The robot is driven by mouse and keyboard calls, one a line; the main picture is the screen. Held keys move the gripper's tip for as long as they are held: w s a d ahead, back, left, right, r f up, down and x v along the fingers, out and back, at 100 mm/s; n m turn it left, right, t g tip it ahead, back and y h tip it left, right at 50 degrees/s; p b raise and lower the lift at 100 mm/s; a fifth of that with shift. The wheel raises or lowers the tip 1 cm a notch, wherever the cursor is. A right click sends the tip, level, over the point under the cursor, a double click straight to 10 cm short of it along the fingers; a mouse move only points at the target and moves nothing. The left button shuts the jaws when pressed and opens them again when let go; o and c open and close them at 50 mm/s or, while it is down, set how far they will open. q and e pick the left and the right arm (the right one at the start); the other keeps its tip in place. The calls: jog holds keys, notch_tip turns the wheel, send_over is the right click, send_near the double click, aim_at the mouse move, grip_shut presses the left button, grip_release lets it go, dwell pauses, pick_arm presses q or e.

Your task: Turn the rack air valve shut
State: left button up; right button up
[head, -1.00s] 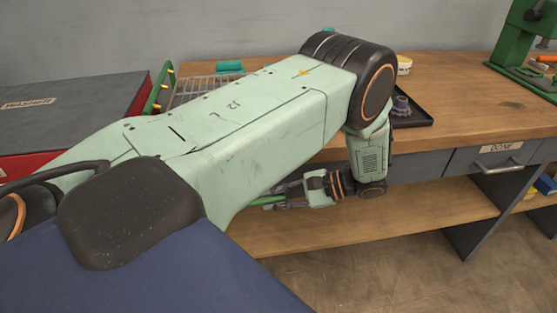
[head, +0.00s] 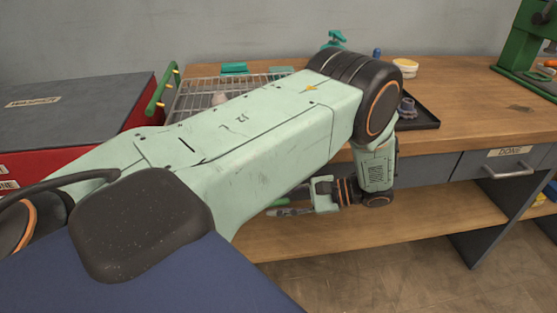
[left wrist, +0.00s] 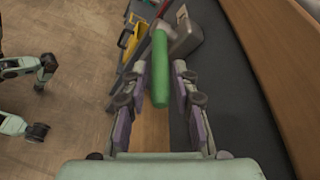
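A green bar-shaped handle (left wrist: 160,68) runs between the fingers of my left gripper (left wrist: 159,70) in the left wrist view. A grey block (left wrist: 186,36) is beside its far end. I cannot tell how the two join, or which way the handle is turned on a valve. The fingers stand apart on either side of the handle, with gaps visible. In the head view my left gripper (head: 283,208) points left below the bench top, by a bit of the green handle (head: 277,202). My arm hides much of the area. My right gripper is not in view.
The wooden bench (head: 460,95) has a dark tray (head: 418,121), a wire rack (head: 192,95) and a drawer (head: 497,165). A lower shelf (head: 420,222) runs beneath. A red chest (head: 25,165) stands left. Floor is open at front right.

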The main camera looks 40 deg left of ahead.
pick_arm(q)
jog(key=shift+o, duration=0.8)
jog(key=shift+s, duration=0.1)
jog(key=v, duration=1.2)
